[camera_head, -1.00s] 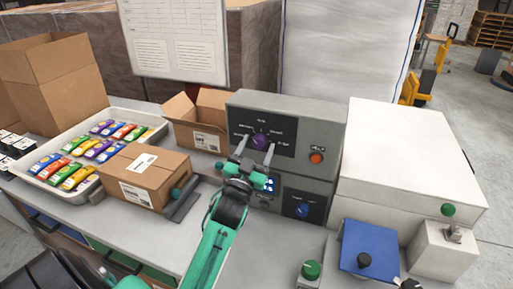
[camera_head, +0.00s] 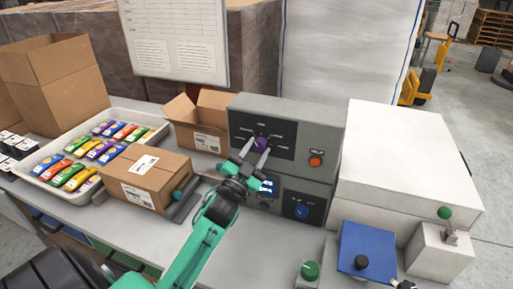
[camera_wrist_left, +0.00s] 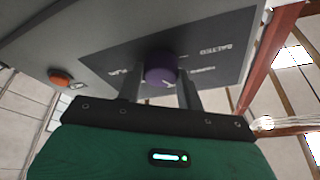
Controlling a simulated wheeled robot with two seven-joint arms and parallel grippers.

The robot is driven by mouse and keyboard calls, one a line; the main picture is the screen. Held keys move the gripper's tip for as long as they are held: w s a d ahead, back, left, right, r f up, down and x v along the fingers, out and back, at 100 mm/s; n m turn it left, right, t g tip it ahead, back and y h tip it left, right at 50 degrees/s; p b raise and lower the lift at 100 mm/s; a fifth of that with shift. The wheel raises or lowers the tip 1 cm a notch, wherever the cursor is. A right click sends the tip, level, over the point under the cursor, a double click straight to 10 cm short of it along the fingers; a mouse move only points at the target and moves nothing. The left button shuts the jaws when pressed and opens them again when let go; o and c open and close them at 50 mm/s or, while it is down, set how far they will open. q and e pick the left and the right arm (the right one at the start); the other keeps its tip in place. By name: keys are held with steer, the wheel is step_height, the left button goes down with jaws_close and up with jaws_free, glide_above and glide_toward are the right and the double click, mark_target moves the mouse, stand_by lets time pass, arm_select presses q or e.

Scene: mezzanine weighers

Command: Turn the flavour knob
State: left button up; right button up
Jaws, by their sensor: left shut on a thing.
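The flavour knob (camera_head: 261,144) is a purple dial on the black panel of a grey control box (camera_head: 311,113). In the head view my left gripper (camera_head: 256,150) reaches it from the front, with its two fingers on either side of the knob. The left wrist view shows the purple knob (camera_wrist_left: 161,69) between the fingers, and the gripper is shut on it. White labels surround the knob on the panel; "SALTED" is readable in the wrist view, others are partly hidden. My right gripper is not in view.
An orange button (camera_head: 316,160) sits right of the panel. A lower unit has a blue knob (camera_head: 302,210). A closed carton (camera_head: 148,178) and a white tray (camera_head: 75,196) of coloured packets stand left. A large white box (camera_head: 408,165) and a blue box (camera_head: 366,248) stand right.

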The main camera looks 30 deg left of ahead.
arm_select(q)
steer(key=m+h+p, duration=0.1)
steer(key=m+h, duration=0.1)
steer(key=m, duration=0.1)
steer(key=m+p, duration=0.1)
steer(key=m, duration=0.1)
steer(key=shift+a+r+g+h+p, duration=0.1)
steer(key=shift+r+g+h+p, duration=0.2)
steer(key=shift+g+h, duration=0.1)
steer(key=m+h+p, duration=0.1)
steer(key=m+p, duration=0.1)
steer(key=m, duration=0.1)
steer(key=shift+m+g, duration=0.3)
steer(key=shift+g, duration=0.1)
steer(key=m+g+p, duration=0.1)
steer(key=m+p, duration=0.1)
steer(key=m+g+p, duration=0.1)
steer(key=m+p, duration=0.2)
steer(key=shift+a+r+m+h, duration=0.1)
steer(key=shift+m+h, duration=0.2)
steer(key=shift+h, duration=0.1)
steer(key=shift+m+g+p, duration=0.5)
steer(key=shift+m+p, duration=0.7)
steer(key=shift+p, duration=0.25)
steer(key=shift+f, duration=0.2)
steer(key=o, duration=1)
